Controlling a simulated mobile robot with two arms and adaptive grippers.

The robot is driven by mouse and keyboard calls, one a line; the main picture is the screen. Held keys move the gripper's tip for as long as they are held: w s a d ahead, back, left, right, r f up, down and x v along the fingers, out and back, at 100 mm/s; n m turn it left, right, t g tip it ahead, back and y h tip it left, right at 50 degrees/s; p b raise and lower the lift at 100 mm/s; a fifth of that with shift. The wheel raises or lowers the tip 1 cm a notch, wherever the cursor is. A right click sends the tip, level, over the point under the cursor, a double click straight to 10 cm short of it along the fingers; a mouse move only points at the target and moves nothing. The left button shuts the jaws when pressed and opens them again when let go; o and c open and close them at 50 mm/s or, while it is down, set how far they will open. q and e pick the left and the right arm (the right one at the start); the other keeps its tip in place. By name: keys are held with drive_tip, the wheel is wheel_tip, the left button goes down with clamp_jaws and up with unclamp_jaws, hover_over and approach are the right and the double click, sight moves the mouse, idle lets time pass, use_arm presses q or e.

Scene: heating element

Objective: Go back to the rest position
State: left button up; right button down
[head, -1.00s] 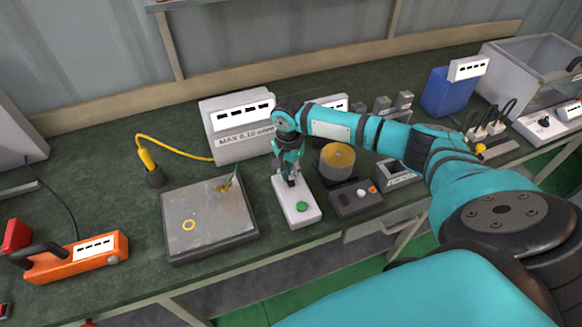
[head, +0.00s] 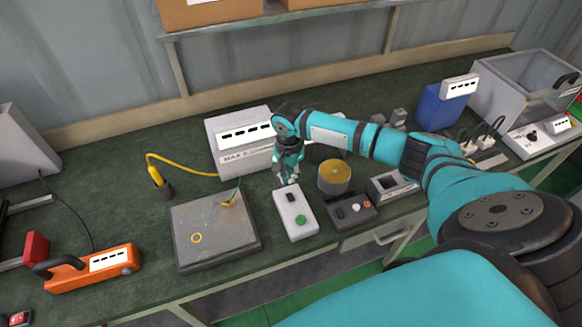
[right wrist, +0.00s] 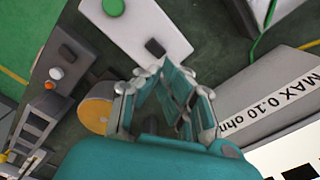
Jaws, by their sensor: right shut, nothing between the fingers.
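My right arm reaches in from the right in the head view. My right gripper (head: 288,178) is just behind the white button box (head: 298,218), which has a green and a black button. The gripper also shows in the right wrist view (right wrist: 155,68), its fingers together with nothing held. The white box also shows there (right wrist: 138,36), close past the fingertips. My left gripper is in neither view.
A grey plate device (head: 212,243) lies left of the white box. A white "MAX 0.10 ohm" meter (head: 238,135) stands behind the gripper. A yellow-topped cylinder (head: 334,175) and a dark button box (head: 352,210) sit right. An orange tool (head: 95,268) lies far left.

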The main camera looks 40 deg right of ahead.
drive_tip(key=shift+a+f, duration=0.1)
idle(0.4)
drive_tip(key=s+a+f+n+t+y, duration=0.1)
drive_tip(key=s+a+n, duration=0.55)
drive_tip(key=a, duration=0.25)
drive_tip(key=s+a+f+n+y, duration=0.1)
drive_tip(key=s+a+f+n, duration=0.1)
drive_tip(key=s+a+n, duration=0.6)
drive_tip(key=s+d+r+n+t+h, duration=0.1)
drive_tip(key=s+d+r, duration=0.25)
drive_tip(key=s, duration=0.25)
drive_tip(key=s+d+r+n+t+h, duration=0.1)
drive_tip(key=s+d+r+t, duration=0.1)
drive_tip(key=s+r, duration=0.3)
wheel_tip(320, 180, down, 35)
drive_tip(key=s+g+b, duration=0.2)
drive_tip(key=s+b, duration=0.1)
drive_tip(key=b, duration=0.4)
drive_tip(key=s+d+f+b, duration=0.1)
drive_tip(key=s+f+b, duration=0.1)
drive_tip(key=s+f, duration=0.6)
drive_tip(key=s+d+f+g+b, duration=0.1)
drive_tip(key=s+f+b, duration=0.1)
drive_tip(key=s+f, duration=0.5)
wheel_tip(320, 180, down, 5)
drive_tip(key=shift+s+d+f, duration=0.1)
drive_tip(key=shift+s+d, duration=0.3)
